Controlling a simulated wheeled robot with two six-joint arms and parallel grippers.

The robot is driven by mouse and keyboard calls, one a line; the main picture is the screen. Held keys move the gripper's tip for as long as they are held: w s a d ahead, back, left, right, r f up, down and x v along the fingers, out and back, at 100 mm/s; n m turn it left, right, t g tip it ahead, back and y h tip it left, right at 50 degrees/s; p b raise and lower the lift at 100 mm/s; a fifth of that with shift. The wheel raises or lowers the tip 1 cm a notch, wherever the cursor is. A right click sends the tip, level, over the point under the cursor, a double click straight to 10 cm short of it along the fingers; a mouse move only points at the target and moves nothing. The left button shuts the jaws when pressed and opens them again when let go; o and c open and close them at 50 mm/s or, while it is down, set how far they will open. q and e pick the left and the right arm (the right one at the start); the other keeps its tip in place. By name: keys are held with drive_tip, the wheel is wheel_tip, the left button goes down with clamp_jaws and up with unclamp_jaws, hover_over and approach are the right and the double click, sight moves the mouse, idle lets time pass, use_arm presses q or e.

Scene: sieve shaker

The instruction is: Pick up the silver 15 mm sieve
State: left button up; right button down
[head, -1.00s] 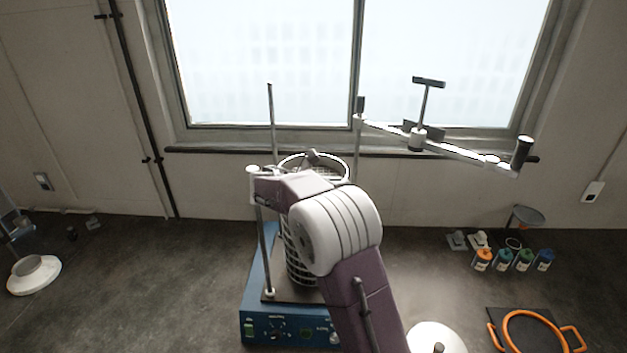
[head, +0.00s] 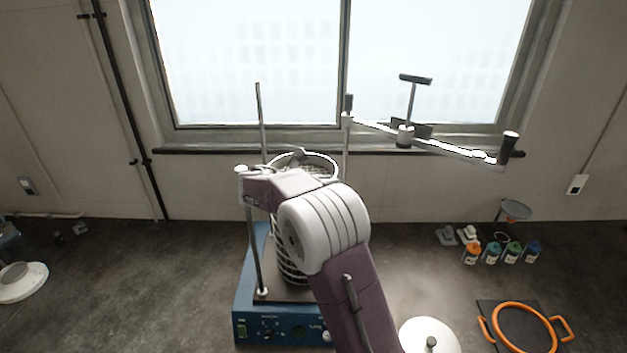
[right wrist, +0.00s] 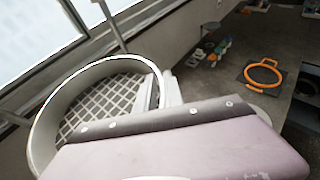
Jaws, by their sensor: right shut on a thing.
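The silver sieve (head: 325,159) is a round metal ring at the top of the stack on the shaker. In the right wrist view its rim and coarse square mesh (right wrist: 110,105) show clearly. Below are further stacked rings (head: 288,262), partly hidden by my right arm. I cannot tell whether the held sieve still touches them. The size marking is not readable. My left gripper is not in view.
The blue shaker base (head: 252,325) carries upright rods (head: 261,125) close beside the stack. A clamp bar (head: 440,146) with a black T-handle is at the right, by the window. Several bottles (head: 490,255), an orange-handled ring (head: 524,308) and a white lid (head: 430,335) are at right.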

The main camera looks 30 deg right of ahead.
drive_tip(key=shift+w+r, duration=0.1)
drive_tip(key=shift+r, duration=0.3)
wheel_tip(320, 180, up, 3)
drive_tip(key=shift+w+f+b, duration=0.1)
drive_tip(key=shift+b, duration=0.25)
drive_tip(key=s+d+r+b, duration=0.2)
drive_tip(key=s+d+r, duration=0.5)
drive_tip(key=s+d, duration=0.1)
drive_tip(key=shift+d+r, duration=0.2)
drive_tip(key=shift+d, duration=0.15)
drive_tip(key=shift+f, duration=0.1)
